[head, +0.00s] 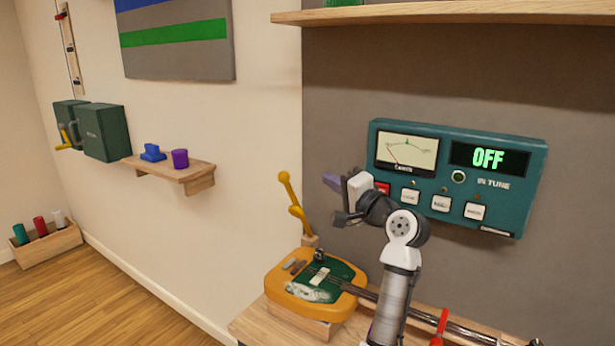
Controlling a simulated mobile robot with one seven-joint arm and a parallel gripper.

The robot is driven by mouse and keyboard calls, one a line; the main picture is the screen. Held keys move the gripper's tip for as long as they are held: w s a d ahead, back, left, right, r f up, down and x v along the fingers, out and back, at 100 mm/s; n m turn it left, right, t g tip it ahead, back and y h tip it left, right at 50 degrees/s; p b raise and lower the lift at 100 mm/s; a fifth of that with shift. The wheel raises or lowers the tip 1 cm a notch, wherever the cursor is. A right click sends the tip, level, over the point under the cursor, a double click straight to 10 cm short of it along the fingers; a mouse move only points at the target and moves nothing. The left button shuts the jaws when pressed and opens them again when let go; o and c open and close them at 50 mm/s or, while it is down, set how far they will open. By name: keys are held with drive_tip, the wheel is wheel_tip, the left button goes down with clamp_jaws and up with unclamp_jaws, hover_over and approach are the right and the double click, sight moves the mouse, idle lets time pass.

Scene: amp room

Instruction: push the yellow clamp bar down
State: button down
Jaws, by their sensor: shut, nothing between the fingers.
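The yellow clamp bar (291,203) stands raised, tilted slightly, on a wooden post behind the body of a yellow and green guitar (345,302). A rounded knob tops it. My gripper (333,183) is to the right of the bar, at about the height of its upper half in the picture. The gripper is shut and empty, and a visible gap separates it from the bar in this view. How far apart they are in depth is hard to tell.
A teal tuner panel (520,155) reading OFF is on the wall behind my arm. The guitar lies on a wooden bench (255,325); a red-handled item (441,322) is at its front. A small shelf (190,172) with blue and purple objects is on the left wall.

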drive_tip(key=w+a, duration=0.5)
drive_tip(key=a, duration=0.2)
drive_tip(key=shift+a+b, duration=0.35)
drive_tip(key=shift+a, duration=0.05)
drive_tip(key=shift+f, duration=0.15)
